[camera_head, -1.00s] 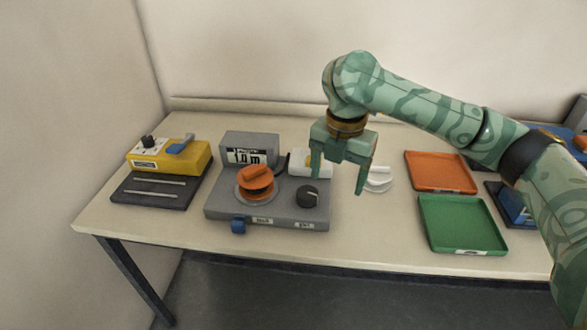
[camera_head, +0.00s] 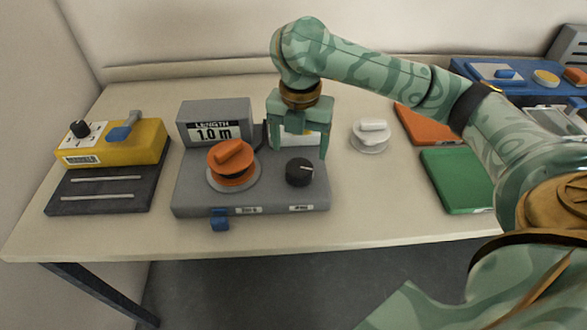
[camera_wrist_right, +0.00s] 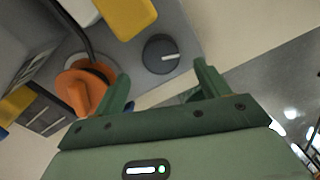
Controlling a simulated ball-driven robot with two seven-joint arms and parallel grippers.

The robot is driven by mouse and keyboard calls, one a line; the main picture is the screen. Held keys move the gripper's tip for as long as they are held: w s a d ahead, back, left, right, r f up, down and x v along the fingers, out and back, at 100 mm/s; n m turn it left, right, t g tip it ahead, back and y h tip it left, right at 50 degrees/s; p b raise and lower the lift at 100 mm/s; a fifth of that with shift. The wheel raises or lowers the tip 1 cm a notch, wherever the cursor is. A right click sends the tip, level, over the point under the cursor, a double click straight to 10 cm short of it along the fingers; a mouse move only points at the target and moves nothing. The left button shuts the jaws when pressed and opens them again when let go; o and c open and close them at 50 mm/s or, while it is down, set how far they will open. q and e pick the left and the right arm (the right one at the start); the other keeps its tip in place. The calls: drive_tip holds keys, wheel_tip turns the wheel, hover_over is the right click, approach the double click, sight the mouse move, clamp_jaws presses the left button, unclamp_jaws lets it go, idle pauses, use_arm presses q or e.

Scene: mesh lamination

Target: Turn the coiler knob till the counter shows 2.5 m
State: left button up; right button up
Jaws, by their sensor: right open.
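The grey coiler (camera_head: 275,200) stands on the table, with a black knob (camera_head: 300,172) on its right side. Its counter (camera_head: 214,133) reads 1.0 m. An orange spool (camera_head: 232,162) sits on its left part. My right gripper (camera_head: 297,150) is open and empty, with its fingers pointing down just above and behind the knob. In the right wrist view the knob (camera_wrist_right: 160,54) lies ahead of the gap between the fingers (camera_wrist_right: 160,90), apart from them, its white mark pointing right. The left gripper is not in view.
A yellow device (camera_head: 120,143) stands on the left. A white spool (camera_head: 371,135), an orange tray (camera_head: 420,125) and a green tray (camera_head: 452,180) lie to the right. A blue tab (camera_head: 220,219) sticks out at the coiler's front. The table front is clear.

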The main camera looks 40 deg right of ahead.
sight(299, 166)
wheel_tip(299, 166, down, 6)
drive_tip(key=b, duration=0.3)
drive_tip(key=shift+r, duration=0.1)
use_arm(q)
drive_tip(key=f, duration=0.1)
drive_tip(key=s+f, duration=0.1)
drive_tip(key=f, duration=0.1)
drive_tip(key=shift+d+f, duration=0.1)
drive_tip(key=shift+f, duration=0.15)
use_arm(e)
drive_tip(key=shift+r, duration=0.1)
